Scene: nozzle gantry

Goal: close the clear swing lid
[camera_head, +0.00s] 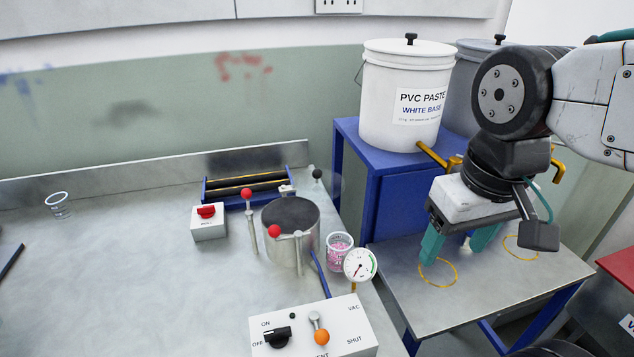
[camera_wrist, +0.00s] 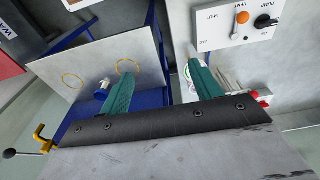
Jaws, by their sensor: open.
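The clear swing lid (camera_head: 332,186) shows in the head view as a faint see-through disc with a black knob at its edge. It is swung out to the back right of the grey metal pot (camera_head: 292,240), off its mouth. The pot's top looks uncovered. Red-balled clamp posts (camera_head: 298,250) stand at its front and left. My gripper (camera_head: 458,246) is open and empty, with teal fingers pointing down above the grey side table, well to the right of the lid. In the wrist view my gripper (camera_wrist: 160,68) shows both fingers apart with nothing between. I cannot make out the lid there.
A pink-filled cup (camera_head: 339,250) and a dial gauge (camera_head: 360,265) stand right of the pot. The control box (camera_head: 315,328) is in front. A white paste bucket (camera_head: 405,100) stands on a blue stand behind. The left bench is mostly clear.

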